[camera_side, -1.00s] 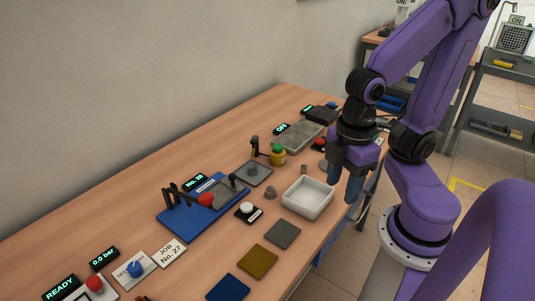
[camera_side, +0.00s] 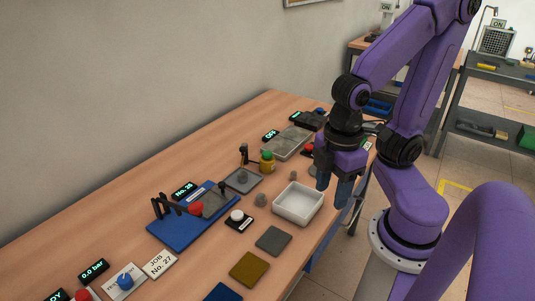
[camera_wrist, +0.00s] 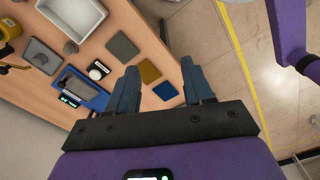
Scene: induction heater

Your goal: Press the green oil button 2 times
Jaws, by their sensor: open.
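The green oil button (camera_side: 267,155) is the round green top of a small yellow body on the wooden bench, behind the white tray. My gripper (camera_side: 333,183) is open and empty. It hangs at the bench's right edge, right of the white tray and apart from the green button. In the wrist view my two blue-grey fingers (camera_wrist: 160,88) stand apart with nothing between them. A yellow part shows at the left edge there, but I cannot make out the green top.
The white tray (camera_side: 298,202) lies between my gripper and the bench's middle. A blue fixture with a red-knobbed lever (camera_side: 196,208), a white button (camera_side: 237,216) and coloured pads (camera_side: 249,269) lie nearer the camera. A red button (camera_side: 308,149) sits behind my gripper.

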